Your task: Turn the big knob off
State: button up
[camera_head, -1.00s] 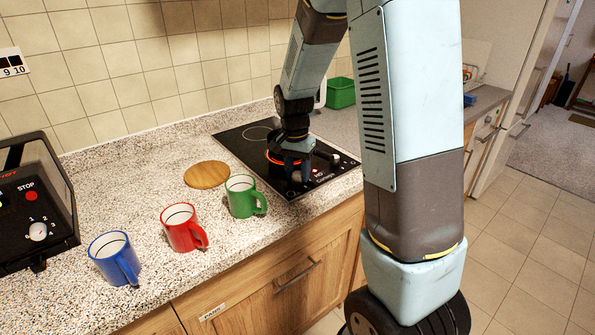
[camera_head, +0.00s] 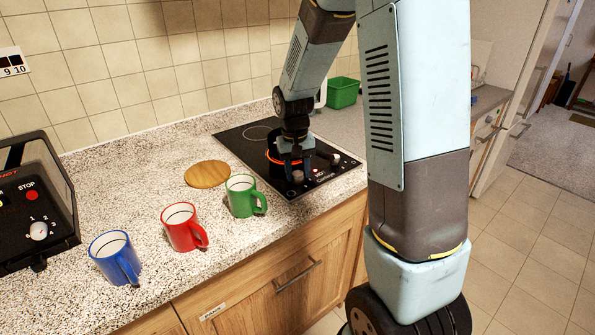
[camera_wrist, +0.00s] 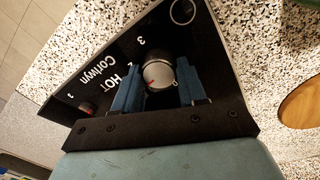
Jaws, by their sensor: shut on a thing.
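The big knob (camera_wrist: 159,74) is silver with a red mark on its face and sits on the black hob panel (camera_wrist: 105,50). My gripper (camera_wrist: 160,90) is shut on it, with one blue finger on each side of the knob in the wrist view. In the head view, my gripper (camera_head: 290,172) is down at the front of the black hob (camera_head: 236,146), and the big knob (camera_head: 297,176) shows small by the fingertips. A burner ring (camera_head: 270,156) glows red just behind the fingers.
A green mug (camera_head: 241,196), a red mug (camera_head: 181,228) and a blue mug (camera_head: 112,258) stand on the speckled counter left of the hob. A round wooden board (camera_head: 207,174) lies behind them. A black appliance (camera_head: 35,200) is at far left and a green bin (camera_head: 342,92) behind the hob.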

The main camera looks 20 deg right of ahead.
aim_at(298, 175)
jog(key=n, duration=0.4)
jog(key=shift+n, duration=0.3)
jog(key=n, duration=0.3)
jog(key=shift+n, duration=0.3)
jog(key=n, duration=0.4)
jog(key=shift+s+t, duration=0.1)
jog(key=shift+t, duration=0.2)
jog(key=shift+n, duration=2.1)
jog(key=o, duration=1.1)
jog(key=shift+c, duration=0.2)
jog(key=shift+r, duration=0.1)
notch_tip(298, 175, up, 14)
jog(key=shift+s+a+f, duration=0.15)
jog(key=shift+s+f, duration=0.1)
jog(key=shift+s, duration=0.15)
jog(key=shift+s, duration=0.1)
